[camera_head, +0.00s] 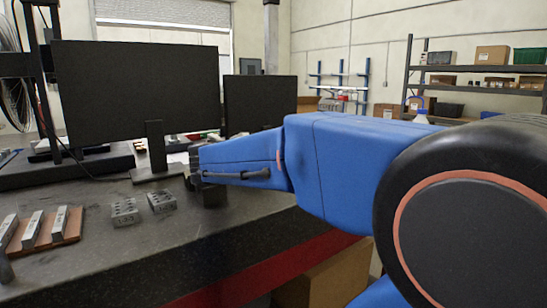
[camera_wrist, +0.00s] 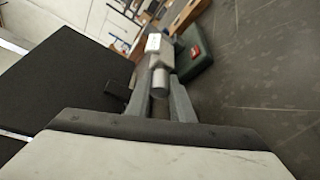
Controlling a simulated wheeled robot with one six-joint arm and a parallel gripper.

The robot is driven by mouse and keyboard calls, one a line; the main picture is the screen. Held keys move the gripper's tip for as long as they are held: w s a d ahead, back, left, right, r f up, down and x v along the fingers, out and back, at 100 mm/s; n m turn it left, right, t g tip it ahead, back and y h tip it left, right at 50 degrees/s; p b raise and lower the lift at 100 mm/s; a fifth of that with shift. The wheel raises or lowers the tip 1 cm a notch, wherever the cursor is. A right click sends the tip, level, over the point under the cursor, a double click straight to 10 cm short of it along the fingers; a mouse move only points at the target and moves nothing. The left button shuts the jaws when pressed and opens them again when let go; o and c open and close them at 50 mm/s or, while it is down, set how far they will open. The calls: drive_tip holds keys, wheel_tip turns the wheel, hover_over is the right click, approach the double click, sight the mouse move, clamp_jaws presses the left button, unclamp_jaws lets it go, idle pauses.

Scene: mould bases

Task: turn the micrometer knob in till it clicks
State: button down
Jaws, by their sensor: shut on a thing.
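In the wrist view the micrometer knob (camera_wrist: 159,82) is a short grey cylinder at the near end of a wider grey barrel (camera_wrist: 157,58). A small white patch shows further along it. My gripper (camera_wrist: 161,92) has one finger on each side of the knob and is shut on it. In the head view my blue arm reaches over the bench and hides the knob and most of the gripper.
A green block with a red patch (camera_wrist: 194,54) is right of the barrel. On the bench (camera_head: 240,222) are two holed blocks (camera_head: 124,212) (camera_head: 162,201) and a wooden board (camera_head: 72,226) with metal bars. Two monitors (camera_head: 135,95) (camera_head: 259,103) stand behind.

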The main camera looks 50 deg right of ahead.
idle(0.4)
drive_tip(key=c, duration=1.6)
unclamp_jaws()
drive_tip(key=shift+o, duration=0.2)
drive_tip(key=shift+r, duration=0.55)
drive_tip(key=o, duration=0.9)
wheel_tip(320, 180, up, 7)
drive_tip(key=shift+r, duration=0.1)
drive_tip(key=shift+c, duration=0.2)
drive_tip(key=shift+r, duration=0.4)
drive_tip(key=c, duration=0.9)
drive_tip(key=shift+o, duration=0.2)
drive_tip(key=shift+r, duration=0.45)
